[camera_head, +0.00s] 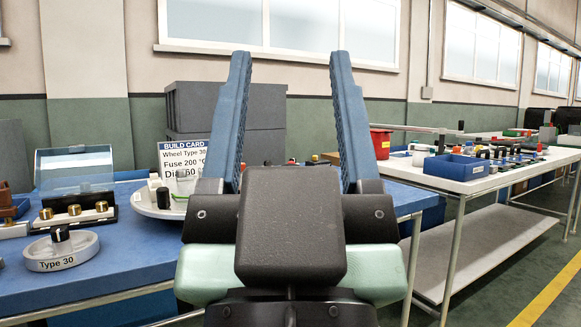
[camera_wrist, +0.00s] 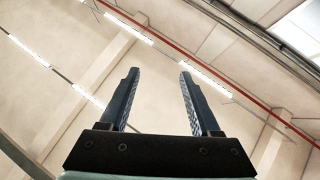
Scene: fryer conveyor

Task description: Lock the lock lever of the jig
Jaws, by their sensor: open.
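My gripper (camera_head: 290,55) is open and empty, its two blue fingers pointing up and wide apart in front of the body camera. In the wrist view my gripper (camera_wrist: 159,74) has only ceiling between and beyond its fingers. I cannot pick out the jig or its lock lever with certainty. A round white-rimmed plate (camera_head: 151,209) with small parts on it, among them a dark upright peg (camera_head: 163,198), lies on the blue bench, partly hidden behind my gripper. My gripper touches nothing on the bench.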

